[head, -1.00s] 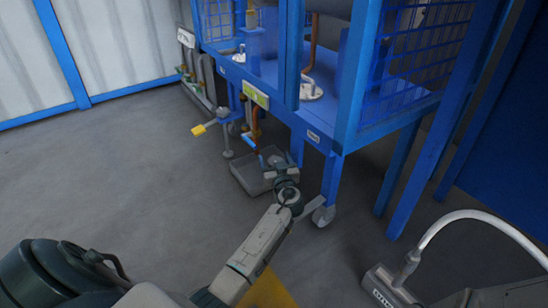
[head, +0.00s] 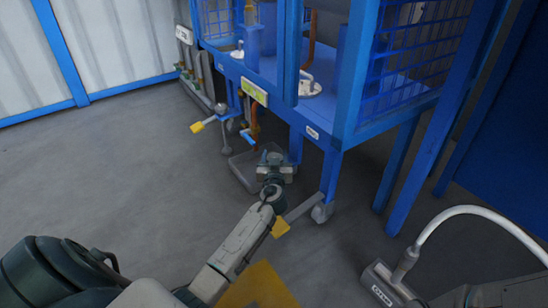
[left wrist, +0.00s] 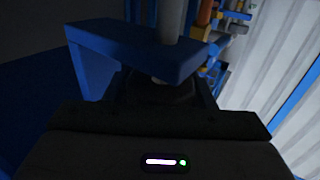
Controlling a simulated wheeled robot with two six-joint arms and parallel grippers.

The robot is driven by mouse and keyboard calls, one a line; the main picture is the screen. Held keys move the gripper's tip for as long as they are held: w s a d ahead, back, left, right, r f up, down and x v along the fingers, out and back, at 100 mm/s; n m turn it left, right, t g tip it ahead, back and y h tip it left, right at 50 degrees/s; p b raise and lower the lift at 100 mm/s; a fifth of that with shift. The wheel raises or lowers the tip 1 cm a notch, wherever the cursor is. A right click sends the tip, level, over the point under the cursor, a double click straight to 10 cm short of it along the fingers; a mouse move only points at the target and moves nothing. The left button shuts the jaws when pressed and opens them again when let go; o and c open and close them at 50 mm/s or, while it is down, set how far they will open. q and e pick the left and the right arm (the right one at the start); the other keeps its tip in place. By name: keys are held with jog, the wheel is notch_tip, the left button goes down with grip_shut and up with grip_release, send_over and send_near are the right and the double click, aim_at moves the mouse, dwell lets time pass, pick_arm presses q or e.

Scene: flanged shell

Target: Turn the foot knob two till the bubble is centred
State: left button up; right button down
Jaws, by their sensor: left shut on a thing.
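My left gripper (head: 270,157) is low under the blue frame (head: 330,135), close to its near leg and above a grey tray. In the left wrist view a blue plate (left wrist: 130,48) has a grey round rod (left wrist: 171,22) standing through it. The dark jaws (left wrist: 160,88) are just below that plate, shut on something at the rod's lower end. The foot knob is mostly hidden by the jaws and shadow, and its number cannot be read. No bubble level can be made out.
The grey tray (head: 238,178) lies on the floor beside my gripper. A yellow handle (head: 197,127) and a blue handle (head: 247,136) stick out to its left. The floor at left is clear.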

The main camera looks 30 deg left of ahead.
pick_arm(q)
jog(key=m+t+h, duration=0.1)
jog(key=m+h, duration=0.1)
jog(key=h, duration=0.1)
jog(key=shift+d+r+m+t+p, duration=0.1)
jog(key=shift+m+t+p, duration=0.2)
jog(key=shift+t+p, duration=0.1)
jog(key=shift+w+d+m+t+h+p, duration=0.1)
jog(key=shift+m+t+h+p, duration=0.15)
jog(key=shift+m+h+p, duration=0.55)
jog(key=shift+d+m+t+h+p, duration=0.1)
jog(key=shift+m+t+h, duration=0.25)
jog(key=shift+h, duration=0.95)
jog(key=o, duration=1)
jog(key=s, duration=0.3)
jog(key=s+d+b, duration=0.1)
jog(key=s, duration=0.6)
jog(key=shift+s+d, duration=0.25)
jog(key=shift+s, duration=0.05)
